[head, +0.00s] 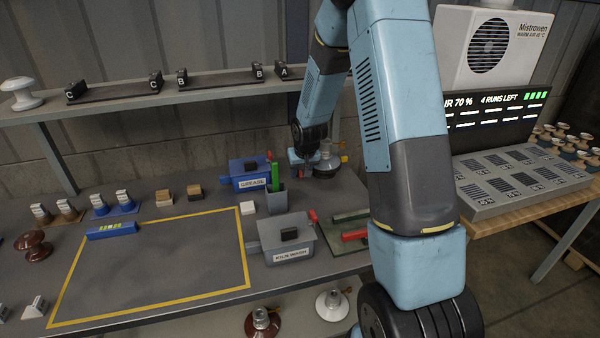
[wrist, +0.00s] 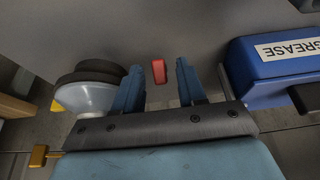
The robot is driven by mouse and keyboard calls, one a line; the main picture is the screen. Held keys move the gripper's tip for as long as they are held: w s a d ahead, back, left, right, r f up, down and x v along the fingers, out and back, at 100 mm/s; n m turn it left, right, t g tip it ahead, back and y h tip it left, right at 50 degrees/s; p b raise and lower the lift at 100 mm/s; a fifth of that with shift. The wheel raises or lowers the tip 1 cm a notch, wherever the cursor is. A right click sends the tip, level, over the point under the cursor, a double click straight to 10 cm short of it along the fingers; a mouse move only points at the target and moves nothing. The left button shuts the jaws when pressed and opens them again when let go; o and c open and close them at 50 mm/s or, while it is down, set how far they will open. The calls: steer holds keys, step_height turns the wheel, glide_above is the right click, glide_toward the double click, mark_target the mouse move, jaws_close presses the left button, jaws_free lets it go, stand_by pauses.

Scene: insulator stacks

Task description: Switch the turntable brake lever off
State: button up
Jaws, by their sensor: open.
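A small red lever handle (wrist: 158,70) shows in the wrist view against the grey bench top. My gripper (wrist: 159,68) is open, with one blue finger on each side of the red handle and a visible gap to each. I cannot tell how far the handle lies below the fingertips. The turntable (wrist: 88,92), a dark disc above a pale round body, is just left of the fingers in the wrist view. In the head view the turntable (head: 327,168) is right of my gripper (head: 304,170). The lever's base and its pivot are not clear.
A blue box (wrist: 268,75) labelled GREASE is close to the right finger in the wrist view; the blue box (head: 250,180) also shows in the head view. A cup with a green item (head: 276,180), a grey box (head: 284,243) and a shelf (head: 200,88) are nearby. The yellow-outlined area is mostly clear.

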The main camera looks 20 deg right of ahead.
steer(key=shift+w+f, duration=0.15)
steer(key=shift+f, duration=0.15)
jaws_close()
stand_by(0.3)
stand_by(0.3)
